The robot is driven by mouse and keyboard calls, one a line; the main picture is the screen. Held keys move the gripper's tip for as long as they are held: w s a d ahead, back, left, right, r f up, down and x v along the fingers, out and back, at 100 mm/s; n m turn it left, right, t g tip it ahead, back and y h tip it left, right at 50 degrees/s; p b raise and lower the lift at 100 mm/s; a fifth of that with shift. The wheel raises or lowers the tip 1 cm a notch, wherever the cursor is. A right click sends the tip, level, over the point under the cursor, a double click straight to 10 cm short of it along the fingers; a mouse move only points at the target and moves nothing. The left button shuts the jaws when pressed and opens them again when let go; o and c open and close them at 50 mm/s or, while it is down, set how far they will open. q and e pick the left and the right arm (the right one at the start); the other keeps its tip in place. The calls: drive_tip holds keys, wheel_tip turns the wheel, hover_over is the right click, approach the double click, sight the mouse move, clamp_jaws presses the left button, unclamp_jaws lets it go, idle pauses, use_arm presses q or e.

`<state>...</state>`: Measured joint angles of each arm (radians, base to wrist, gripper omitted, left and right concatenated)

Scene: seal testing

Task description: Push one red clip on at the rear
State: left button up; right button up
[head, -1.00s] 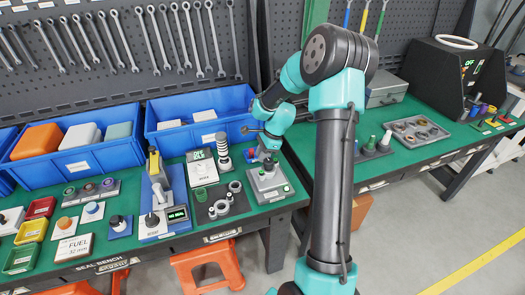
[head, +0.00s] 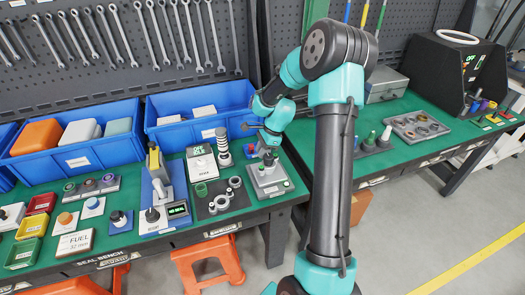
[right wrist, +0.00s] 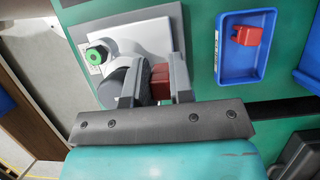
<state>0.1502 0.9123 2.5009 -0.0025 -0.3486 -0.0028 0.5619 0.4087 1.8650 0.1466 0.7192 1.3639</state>
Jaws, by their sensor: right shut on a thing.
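My right gripper (right wrist: 155,92) is shut on a red clip (right wrist: 160,78), which sits between its two dark fingers. The clip is beside a dark round body on a grey test fixture (right wrist: 150,32); I cannot tell whether it touches or is seated on it. A green-ringed end (right wrist: 94,57) shows at the fixture's left. In the head view the right gripper (head: 269,157) is small and partly hidden, just over the grey fixture (head: 268,182). Another red clip (right wrist: 245,35) lies in a small blue tray (right wrist: 228,70). My left gripper is in neither view.
Large blue bins (head: 200,128) stand behind the fixture. A black mat (head: 234,203) with several rings lies left of it, beside a gauge with a green display (head: 178,210). A second bench (head: 385,168) stands to the right, across a gap.

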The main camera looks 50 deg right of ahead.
drive_tip(key=shift+f, duration=0.1)
drive_tip(key=o, duration=0.9)
drive_tip(key=shift+c, duration=0.3)
drive_tip(key=shift+s+a+f, duration=0.1)
drive_tip(key=shift+s, duration=0.05)
drive_tip(key=shift+c, duration=0.3)
drive_tip(key=shift+r, duration=0.5)
drive_tip(key=shift+o, duration=0.7)
drive_tip(key=shift+r, duration=3.15)
